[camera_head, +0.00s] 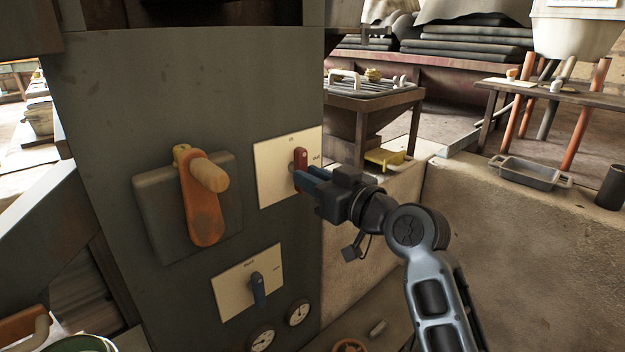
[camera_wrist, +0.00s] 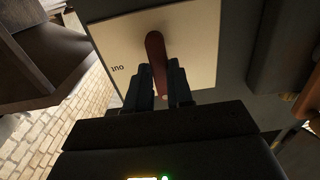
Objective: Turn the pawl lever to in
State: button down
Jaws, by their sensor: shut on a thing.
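A red lever (camera_head: 300,158) stands out from a cream plate (camera_head: 272,180) on the dark panel. The plate has small lettering at its top and right edge, too small to read surely in the head view. My gripper (camera_head: 302,179) reaches in from the right and is shut on the red lever. In the wrist view the red lever (camera_wrist: 156,58) sits between my two dark fingers (camera_wrist: 160,80). The word "out" shows on the plate (camera_wrist: 120,40) to the left of the lever there. The fingers hide part of the lever.
An orange crank (camera_head: 203,205) with a tan knob is on a grey box to the left. A blue lever (camera_head: 258,288) on a second cream plate (camera_head: 233,291) is below, with gauges (camera_head: 298,312) beside it. A low wall (camera_head: 510,220) stands right of the panel.

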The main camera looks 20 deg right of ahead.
jog(key=shift+f, duration=0.1)
jog(key=c, duration=1)
grip_release()
jog(key=shift+s, duration=0.1)
jog(key=v, duration=0.7)
jog(key=shift+s+d, duration=0.15)
jog(key=shift+s, duration=0.15)
